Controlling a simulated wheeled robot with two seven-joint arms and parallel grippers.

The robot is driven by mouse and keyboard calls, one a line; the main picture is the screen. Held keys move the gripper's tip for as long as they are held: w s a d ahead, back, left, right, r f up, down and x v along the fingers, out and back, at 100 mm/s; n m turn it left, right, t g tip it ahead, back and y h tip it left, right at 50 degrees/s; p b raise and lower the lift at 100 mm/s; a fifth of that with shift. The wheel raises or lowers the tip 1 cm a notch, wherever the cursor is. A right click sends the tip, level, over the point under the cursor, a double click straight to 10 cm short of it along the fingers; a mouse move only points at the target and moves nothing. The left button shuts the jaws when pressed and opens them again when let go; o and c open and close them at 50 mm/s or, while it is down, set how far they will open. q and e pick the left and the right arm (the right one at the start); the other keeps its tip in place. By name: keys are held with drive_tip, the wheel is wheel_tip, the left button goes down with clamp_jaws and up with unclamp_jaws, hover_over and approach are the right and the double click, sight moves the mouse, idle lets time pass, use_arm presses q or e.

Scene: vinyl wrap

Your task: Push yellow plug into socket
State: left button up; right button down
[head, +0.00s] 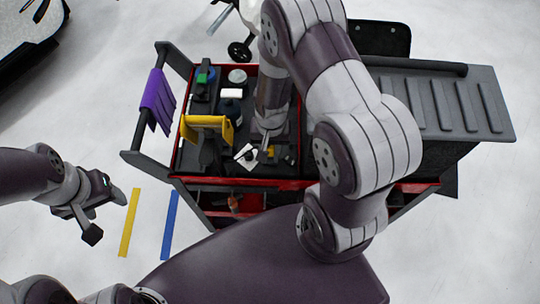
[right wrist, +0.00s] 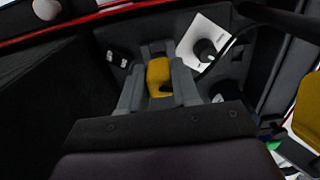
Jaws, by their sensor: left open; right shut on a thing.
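The yellow plug (right wrist: 159,72) sits between the two grey fingers of my right gripper (right wrist: 160,85), low inside the dark tray of the cart. The fingers touch it on both sides. A dark piece with small pale marks (right wrist: 118,58) lies just left of the fingers; I cannot tell whether it is the socket, and no plug-to-socket contact shows. In the head view my right gripper (head: 266,148) reaches down into the cart, and the plug is too small or hidden there. My left gripper (head: 101,211) is open and empty, left of the cart.
The cart (head: 177,160) has a red rim. A white card with a black round piece (right wrist: 200,40) lies beside my right gripper. A yellow-handled tool (head: 207,122), bottles and cans (head: 237,76) crowd the tray. A purple cloth (head: 157,102) hangs on the left rail.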

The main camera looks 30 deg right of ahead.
drive_tip(key=shift+f+b, duration=0.35)
drive_tip(key=shift+f, duration=0.5)
idle(1.0)
drive_tip(key=c, duration=0.7)
unclamp_jaws()
drive_tip(key=shift+c, duration=0.2)
wheel_tip(320, 180, up, 13)
drive_tip(key=shift+f, duration=0.15)
